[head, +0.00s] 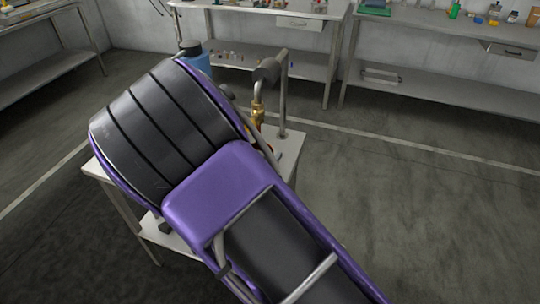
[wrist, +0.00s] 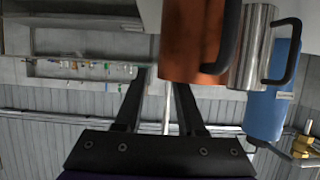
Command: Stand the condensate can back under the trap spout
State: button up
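The wrist view looks upside down. In it my gripper (wrist: 158,80) has its two dark fingers apart, with nothing visibly held between them. A copper can (wrist: 192,45) with a black handle is close by at the top, over the right fingertip's end; I cannot tell if they touch. A steel can (wrist: 250,50) with a black handle is just right of it. I cannot tell which is the condensate can. The brass trap (head: 258,108) stands on a small table (head: 288,150) in the head view; its brass also shows in the wrist view (wrist: 303,147). My arm hides the cans and gripper there.
A blue bottle (head: 197,62) with a dark cap stands behind my arm, and in the wrist view (wrist: 270,95) beside the steel can. A grey upright pipe (head: 283,100) rises by the trap. Benches (head: 440,90) line the back wall. The floor to the right is clear.

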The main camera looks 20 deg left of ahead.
jog(key=shift+r, duration=0.15)
jog(key=d+v, duration=0.1)
jog(key=v, duration=1.1)
jog(key=shift+a, duration=0.45)
